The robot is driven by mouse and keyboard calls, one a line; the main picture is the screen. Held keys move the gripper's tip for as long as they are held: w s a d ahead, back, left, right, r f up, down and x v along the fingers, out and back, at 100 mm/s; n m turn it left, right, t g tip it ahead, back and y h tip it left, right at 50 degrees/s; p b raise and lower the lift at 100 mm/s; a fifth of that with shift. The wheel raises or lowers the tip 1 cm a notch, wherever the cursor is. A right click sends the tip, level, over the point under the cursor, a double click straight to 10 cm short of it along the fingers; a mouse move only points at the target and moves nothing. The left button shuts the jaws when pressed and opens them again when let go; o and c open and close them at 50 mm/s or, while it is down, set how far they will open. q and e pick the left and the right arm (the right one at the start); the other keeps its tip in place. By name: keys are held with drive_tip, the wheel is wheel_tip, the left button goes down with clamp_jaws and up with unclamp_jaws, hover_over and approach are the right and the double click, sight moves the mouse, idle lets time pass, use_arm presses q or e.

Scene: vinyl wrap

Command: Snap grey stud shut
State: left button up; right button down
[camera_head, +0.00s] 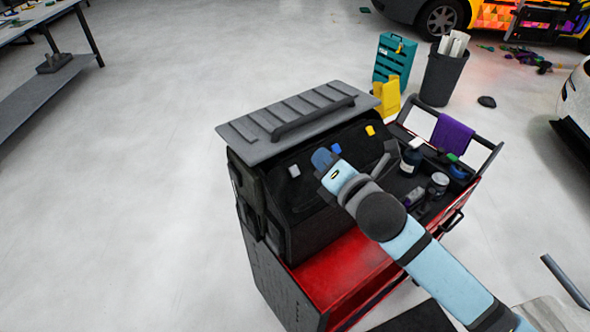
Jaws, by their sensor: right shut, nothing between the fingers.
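A black bag (318,222) stands on the red tool cart (345,270), with a ribbed grey panel (255,133) over its top. Small coloured studs show on the bag's dark upper face: a pale grey stud (294,171) at the left, a blue one (336,148) in the middle and a yellow one (370,130) at the right. My right gripper (322,158) is shut and empty over this face, right of the grey stud and close to the blue one. Contact cannot be told. The arm hides part of the bag's right side. My left gripper is out of view.
Right of the bag, the cart's tray holds a dark bottle (411,160), a grey can (438,184) and a blue tape roll (460,171). A purple cloth (452,137) hangs on the cart's rail. Behind stand a teal crate (394,60) and a bin (441,79).

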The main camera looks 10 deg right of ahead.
sight(295, 171)
drive_tip(key=shift+f, duration=0.1)
drive_tip(key=shift+w+a+f+b, duration=0.4)
drive_tip(key=shift+w+f+b, duration=0.45)
drive_tip(key=shift+f+b, duration=0.2)
drive_tip(key=shift+w+a+f+b, duration=0.45)
drive_tip(key=shift+w+f+b, duration=0.4)
drive_tip(key=shift+f+b, duration=0.25)
drive_tip(key=shift+w+a+f+b, duration=0.4)
drive_tip(key=shift+w+f+b, duration=0.5)
drive_tip(key=shift+f, duration=0.25)
drive_tip(key=shift+s, duration=0.1)
drive_tip(key=shift+f, duration=0.1)
